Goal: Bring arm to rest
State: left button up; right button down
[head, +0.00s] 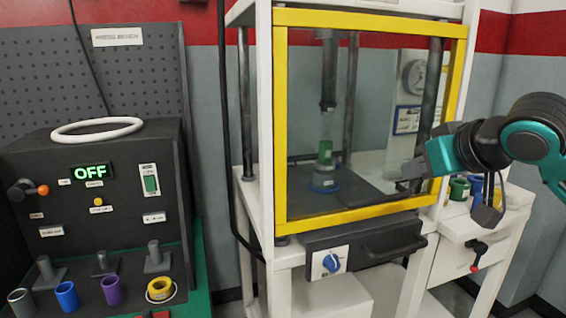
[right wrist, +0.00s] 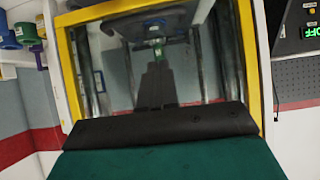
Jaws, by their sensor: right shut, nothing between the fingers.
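My right arm comes in from the right in the head view, with teal and dark links. My right gripper (head: 408,178) is in front of the right part of the press window and points left. Its dark fingers also show in the right wrist view (right wrist: 155,88), close together with nothing between them. The yellow-framed press (head: 370,20) stands at the centre. Inside, a green piece (head: 325,153) stands on a blue base (head: 325,186) under the vertical ram (head: 329,75). My left gripper is not in view.
A dark bench unit (head: 120,215) at the left reads OFF, with a white ring (head: 97,129) on top and several coloured cylinders in front. A white side stand (head: 484,232) holds green and blue cups.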

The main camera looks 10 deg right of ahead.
jog(key=a+f+n+y+p, duration=0.1)
jog(key=a+f, duration=0.3)
jog(key=f, duration=0.8)
jog(key=a+f+y, duration=0.1)
jog(key=a+f, duration=0.3)
jog(key=f, duration=0.9)
jog(key=s+a+f, duration=0.3)
jog(key=s+f, duration=0.5)
jog(key=s+a+f+h, duration=0.1)
jog(key=s+a+f, duration=0.3)
jog(key=s+f, duration=0.4)
jog(key=shift+s+f+n+p, duration=0.3)
jog(key=shift+f+p, duration=0.1)
jog(key=shift+f, duration=0.25)
